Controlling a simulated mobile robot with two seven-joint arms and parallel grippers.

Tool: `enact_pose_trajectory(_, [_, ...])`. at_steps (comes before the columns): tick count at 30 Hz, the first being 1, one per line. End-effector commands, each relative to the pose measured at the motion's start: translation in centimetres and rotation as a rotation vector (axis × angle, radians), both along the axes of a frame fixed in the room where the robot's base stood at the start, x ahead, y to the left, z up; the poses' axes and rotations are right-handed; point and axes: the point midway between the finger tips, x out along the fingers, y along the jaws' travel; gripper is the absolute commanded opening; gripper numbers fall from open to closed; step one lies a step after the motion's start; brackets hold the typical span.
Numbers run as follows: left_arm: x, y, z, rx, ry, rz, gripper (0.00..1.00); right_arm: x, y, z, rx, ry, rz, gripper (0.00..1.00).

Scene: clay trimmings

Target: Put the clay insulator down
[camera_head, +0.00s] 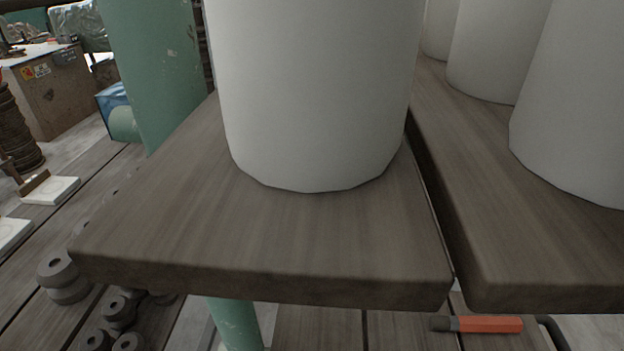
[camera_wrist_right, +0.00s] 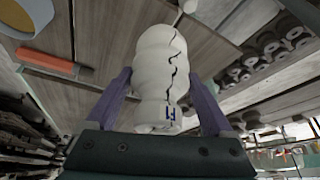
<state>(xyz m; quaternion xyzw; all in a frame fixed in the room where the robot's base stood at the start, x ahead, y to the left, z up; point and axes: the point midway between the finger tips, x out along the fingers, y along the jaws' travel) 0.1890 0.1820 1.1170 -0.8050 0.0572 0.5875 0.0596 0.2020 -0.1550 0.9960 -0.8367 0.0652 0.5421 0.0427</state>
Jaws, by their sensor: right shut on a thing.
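In the right wrist view, the clay insulator (camera_wrist_right: 152,58) is a pale, rounded, ribbed piece. A dark jagged crack runs along it, and a small blue mark shows near its end by the gripper. My right gripper (camera_wrist_right: 159,85) is shut on it, with one purple finger on each side. Neither gripper nor this insulator shows in the head view.
Large white cylinders (camera_head: 315,90) stand on thick wooden boards (camera_head: 260,240), with a narrow gap between the boards. The nearest board's front strip is bare. Several grey ring-shaped pieces (camera_head: 62,272) lie lower left. An orange-handled tool (camera_head: 490,324) lies below, also in the wrist view (camera_wrist_right: 48,62).

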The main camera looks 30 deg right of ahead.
Motion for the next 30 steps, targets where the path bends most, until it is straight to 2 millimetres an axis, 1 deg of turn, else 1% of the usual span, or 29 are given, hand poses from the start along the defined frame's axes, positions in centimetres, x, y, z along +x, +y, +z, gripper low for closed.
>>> enact_pose_trajectory(1, [0.0,0.0,0.4,0.000,0.000,0.000,0.50,1.7,-0.3,0.4,-0.002,-0.009,0.000,0.00])
enact_pose_trajectory(3, [0.0,0.0,0.4,0.000,0.000,0.000,0.50,3.3,-0.5,0.2,-0.003,-0.007,0.000,0.00])
enact_pose_trajectory(6, [0.0,0.0,0.5,0.000,-0.001,0.000,0.50,5.1,-0.8,0.2,-0.002,-0.005,0.000,0.00])
enact_pose_trajectory(14, [0.0,0.1,0.6,0.002,-0.001,-0.001,0.50,7.5,-1.2,0.1,-0.001,-0.004,0.000,0.00])
enact_pose_trajectory(15, [0.0,0.1,0.3,0.004,-0.002,-0.002,0.50,7.2,-1.1,-0.9,-0.001,0.002,0.001,0.00])
enact_pose_trajectory(18, [0.1,0.2,0.0,0.006,-0.002,-0.004,0.50,7.1,-1.1,-2.5,-0.001,0.001,0.001,0.00])
enact_pose_trajectory(21, [0.1,0.2,-0.2,0.008,-0.002,-0.006,0.50,7.1,-1.1,-3.3,0.000,0.000,0.001,0.00])
enact_pose_trajectory(30, [0.1,0.2,-0.2,0.009,-0.002,-0.006,0.50,7.1,-1.1,-3.5,0.001,-0.002,0.000,0.00])
